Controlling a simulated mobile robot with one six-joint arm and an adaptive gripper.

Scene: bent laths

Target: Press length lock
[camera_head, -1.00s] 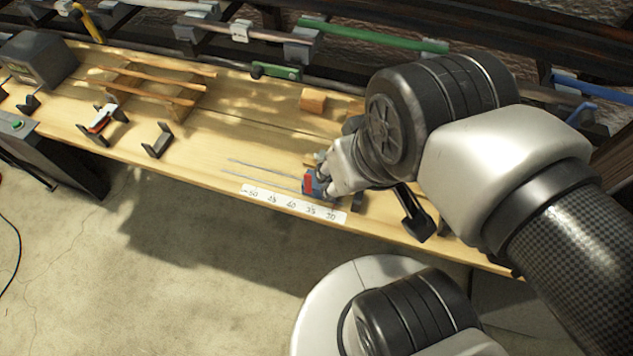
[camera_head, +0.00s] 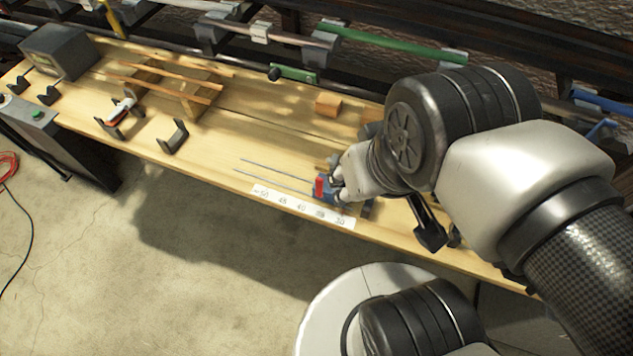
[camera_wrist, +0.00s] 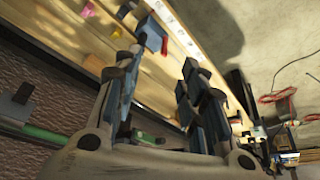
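A blue block with a red part (camera_head: 320,187) sits on thin metal rails beside a white number strip (camera_head: 302,207) at the bench's front edge. It is at the strip's low-number end. The red part looks like the length lock. My gripper (camera_head: 338,183) is right at the block, over its right side in the head view; whether it touches cannot be told. In the wrist view my gripper's two dark fingers (camera_wrist: 158,72) stand apart with nothing seen held between them. The red part (camera_wrist: 164,45) shows beyond the fingertips there.
An orange wooden block (camera_head: 328,105) lies behind on the bench. Dark brackets (camera_head: 173,137), a wooden rack (camera_head: 165,85) and a grey box (camera_head: 58,52) stand to the left. A green lath (camera_head: 400,43) runs along the back. The bench left of the rails is fairly clear.

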